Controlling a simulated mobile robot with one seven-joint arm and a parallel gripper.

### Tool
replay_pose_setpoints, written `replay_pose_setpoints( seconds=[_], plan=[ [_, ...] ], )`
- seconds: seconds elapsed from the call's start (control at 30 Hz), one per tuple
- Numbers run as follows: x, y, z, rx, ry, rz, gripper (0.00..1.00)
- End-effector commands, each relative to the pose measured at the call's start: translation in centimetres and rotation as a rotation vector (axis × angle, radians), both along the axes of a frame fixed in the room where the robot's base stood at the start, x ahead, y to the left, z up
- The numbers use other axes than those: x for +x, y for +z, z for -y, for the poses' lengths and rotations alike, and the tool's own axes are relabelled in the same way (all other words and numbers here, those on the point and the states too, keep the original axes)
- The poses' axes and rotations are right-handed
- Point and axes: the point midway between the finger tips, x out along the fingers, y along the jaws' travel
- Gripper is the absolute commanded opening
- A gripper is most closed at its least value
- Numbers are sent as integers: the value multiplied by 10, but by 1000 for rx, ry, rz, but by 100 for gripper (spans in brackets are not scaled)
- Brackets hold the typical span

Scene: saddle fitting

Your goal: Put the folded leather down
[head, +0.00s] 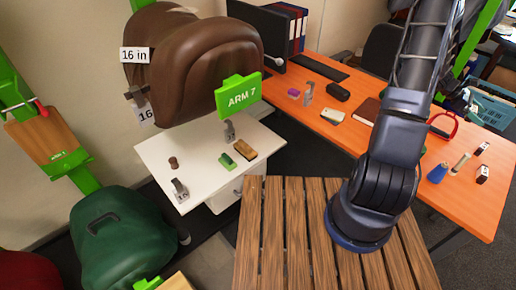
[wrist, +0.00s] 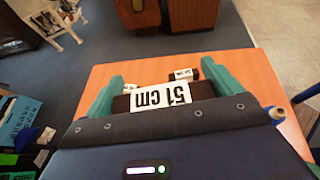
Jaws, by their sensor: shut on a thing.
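My gripper (wrist: 162,73) shows two teal fingers in the wrist view, one at each end of a dark brown piece, the folded leather (wrist: 203,89). A white label reading 51 cm (wrist: 160,117) faces the camera and hides much of it. The gripper is shut on this piece, above the orange desk. In the head view my arm hides the gripper and the held piece. I cannot tell the gap between the piece and the desk.
A slatted wooden table (head: 285,235) is bare beside my arm. A white table (head: 160,151) carries small tools below a brown saddle (head: 205,65).

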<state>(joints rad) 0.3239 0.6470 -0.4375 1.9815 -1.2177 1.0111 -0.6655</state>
Motion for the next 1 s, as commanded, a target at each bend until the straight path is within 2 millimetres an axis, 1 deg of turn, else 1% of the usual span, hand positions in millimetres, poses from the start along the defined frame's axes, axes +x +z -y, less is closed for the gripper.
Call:
replay_pose_setpoints(
  seconds=[0.03,0.2,0.27,0.3,0.47,0.67,0.77,0.87,0.97,1.0],
  plan=[
    [0,9,0,-2,-1,4,64],
    [0,30,0,-1,1,3,64],
    [1,36,-1,0,-1,2,64],
    [4,28,-8,1,-10,-2,64],
    [12,12,-28,1,-55,-2,64],
    [26,-11,-62,1,-127,-2,64],
    [36,-25,-85,1,-176,-3,64],
    [48,-43,-117,1,-245,-3,64],
    [62,-61,-154,2,-332,-3,64],
    [68,-67,-169,0,-368,-2,64]
  ],
)
